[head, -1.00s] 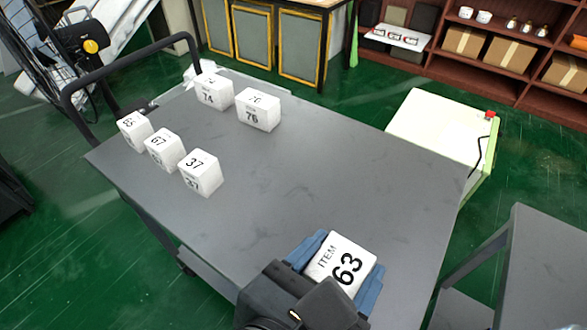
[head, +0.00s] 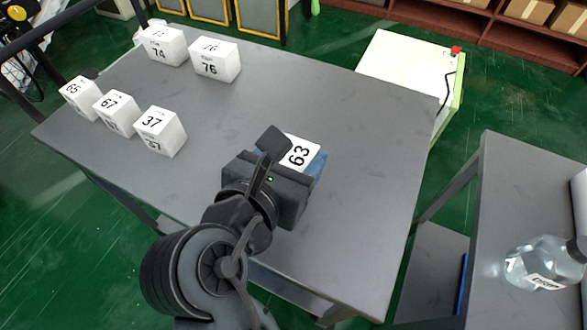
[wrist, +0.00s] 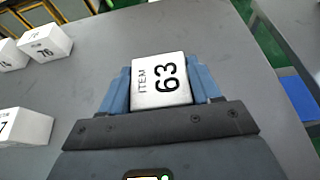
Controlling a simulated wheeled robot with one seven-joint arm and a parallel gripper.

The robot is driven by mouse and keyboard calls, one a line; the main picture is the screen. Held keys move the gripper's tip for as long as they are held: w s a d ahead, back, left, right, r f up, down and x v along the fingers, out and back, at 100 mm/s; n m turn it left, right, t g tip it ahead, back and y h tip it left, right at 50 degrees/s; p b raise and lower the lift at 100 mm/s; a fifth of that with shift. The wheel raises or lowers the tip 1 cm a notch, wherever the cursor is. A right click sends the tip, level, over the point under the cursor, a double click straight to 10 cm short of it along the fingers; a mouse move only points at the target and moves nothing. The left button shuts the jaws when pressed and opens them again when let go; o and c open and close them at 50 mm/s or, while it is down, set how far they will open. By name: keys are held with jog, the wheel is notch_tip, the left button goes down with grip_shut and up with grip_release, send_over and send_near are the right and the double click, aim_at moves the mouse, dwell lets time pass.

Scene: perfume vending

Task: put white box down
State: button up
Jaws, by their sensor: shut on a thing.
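The white box marked ITEM 63 (head: 299,152) is between the blue fingers of my gripper (head: 308,158). In the wrist view the box (wrist: 160,80) sits snugly between both fingers, and my gripper (wrist: 160,88) is shut on it. The box is over the grey cart top (head: 350,200), right of the middle. I cannot tell whether its underside touches the surface. My wrist and arm hide its near side in the head view.
Boxes 65 (head: 80,97), 67 (head: 117,112) and 37 (head: 160,131) stand in a row at the left. Boxes 74 (head: 164,46) and 76 (head: 215,61) stand behind them. The cart's right part is clear. A second table (head: 515,200) holds a clear bottle (head: 540,264).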

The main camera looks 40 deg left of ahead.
jog(key=shift+f+b, duration=0.3)
jog(key=shift+f, duration=1.6)
jog(key=shift+f, duration=0.15)
jog(key=o, duration=1.1)
jog(key=shift+c, duration=0.2)
jog(key=shift+s, duration=0.1)
jog(key=p+v, duration=0.1)
jog(key=v, duration=1.1)
